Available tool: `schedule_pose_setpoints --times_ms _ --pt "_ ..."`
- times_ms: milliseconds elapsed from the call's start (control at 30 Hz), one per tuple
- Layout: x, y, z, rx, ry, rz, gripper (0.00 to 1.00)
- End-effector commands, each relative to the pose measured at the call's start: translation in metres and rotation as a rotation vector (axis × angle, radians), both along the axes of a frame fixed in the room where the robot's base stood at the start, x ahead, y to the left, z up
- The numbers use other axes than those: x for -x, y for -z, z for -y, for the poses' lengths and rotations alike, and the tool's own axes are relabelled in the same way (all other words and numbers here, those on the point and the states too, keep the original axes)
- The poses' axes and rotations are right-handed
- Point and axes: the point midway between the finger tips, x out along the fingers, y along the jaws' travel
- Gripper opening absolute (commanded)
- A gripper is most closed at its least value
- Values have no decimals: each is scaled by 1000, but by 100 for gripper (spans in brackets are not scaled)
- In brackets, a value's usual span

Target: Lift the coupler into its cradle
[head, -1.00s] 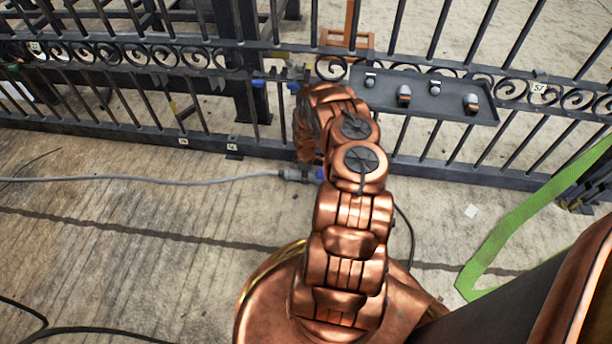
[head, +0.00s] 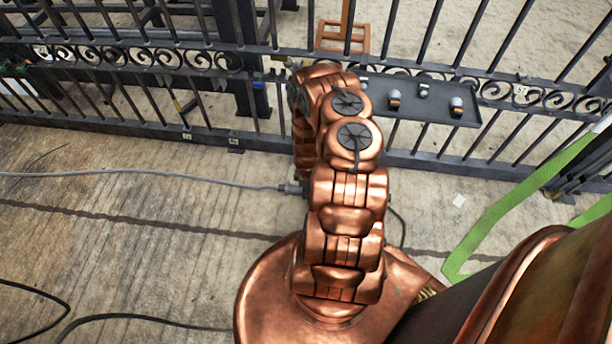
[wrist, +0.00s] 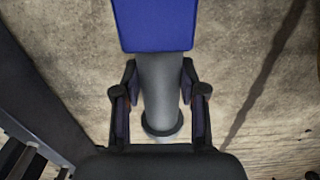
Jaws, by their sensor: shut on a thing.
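The coupler has a grey cylindrical body and a wide blue end. In the wrist view the coupler (wrist: 158,80) lies between the two fingers of my gripper (wrist: 159,88), which is shut on its grey body. The blue end points away, to the top of the picture. In the head view the grey rear of the coupler (head: 293,188) shows low beside my arm, with its grey cable running left. My arm hides its blue end and my gripper there. A small blue fitting (head: 258,84) sits on the gate's rail left of my arm; I cannot tell whether it is the cradle.
The dark iron gate (head: 150,57) with scrollwork spans the back. A dark tray (head: 428,108) with several small knobs or fittings is on it, right of my arm. A green strap (head: 500,212) hangs at right. Black cables (head: 60,325) lie on the floor at lower left.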

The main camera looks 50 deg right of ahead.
Motion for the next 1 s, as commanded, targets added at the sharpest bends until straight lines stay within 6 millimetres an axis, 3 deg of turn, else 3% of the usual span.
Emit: schedule_pose_setpoints --times_ms 200,367,1000 --pt "17 -3 -15 -2 1 -3 0" --pt "20 -3 -18 -2 2 -1 0" --pt "-2 -24 -9 1 37 2 0"
